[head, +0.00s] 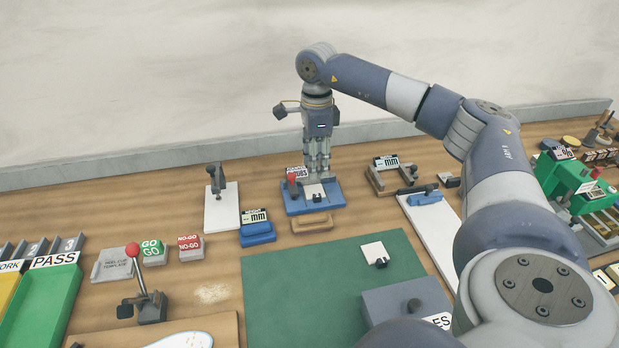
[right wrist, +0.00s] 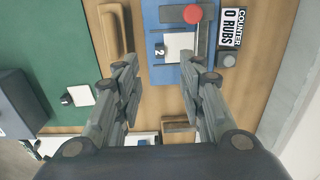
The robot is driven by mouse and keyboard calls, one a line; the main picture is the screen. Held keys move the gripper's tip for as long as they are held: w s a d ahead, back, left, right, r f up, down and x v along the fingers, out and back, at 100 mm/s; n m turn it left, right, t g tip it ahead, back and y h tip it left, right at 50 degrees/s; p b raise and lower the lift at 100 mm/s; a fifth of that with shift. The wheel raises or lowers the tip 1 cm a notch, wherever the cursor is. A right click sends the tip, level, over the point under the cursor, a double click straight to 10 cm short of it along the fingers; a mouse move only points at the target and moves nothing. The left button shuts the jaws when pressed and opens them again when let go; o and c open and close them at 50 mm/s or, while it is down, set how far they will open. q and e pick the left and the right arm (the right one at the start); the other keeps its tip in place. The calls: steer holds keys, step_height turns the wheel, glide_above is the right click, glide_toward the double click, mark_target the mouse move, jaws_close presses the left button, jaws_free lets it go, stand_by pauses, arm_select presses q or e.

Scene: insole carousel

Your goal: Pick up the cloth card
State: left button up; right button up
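Two small white cards with dark grips show, and I cannot tell for certain which is the cloth card. One card (head: 314,190) lies on the blue rub fixture (head: 330,203); in the right wrist view this card (right wrist: 179,43) has a dark tag marked 2. The other card (head: 374,251) lies on the green mat and also shows in the right wrist view (right wrist: 82,95). My right gripper (head: 317,175) points down above the blue fixture. In the right wrist view its fingers (right wrist: 160,72) are apart with nothing between them. My left gripper is out of view.
A grey box (head: 395,300) stands on the green mat (head: 290,285). A clamp on a white board (head: 222,212) stands left.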

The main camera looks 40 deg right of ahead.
steer(key=b, duration=0.3)
glide_above(317, 195)
steer(key=f, duration=0.4)
steer(key=shift+a+f, duration=0.2)
steer(key=shift+f, duration=0.15)
steer(key=shift+f+b, duration=0.4)
steer(key=shift+b, duration=0.15)
steer(key=shift+f+b, duration=0.35)
steer(key=f+b, duration=0.3)
steer(key=f, duration=0.1)
steer(key=shift+d+b, duration=0.2)
steer(key=shift+b, duration=0.2)
steer(key=shift+c, duration=0.3)
jaws_close()
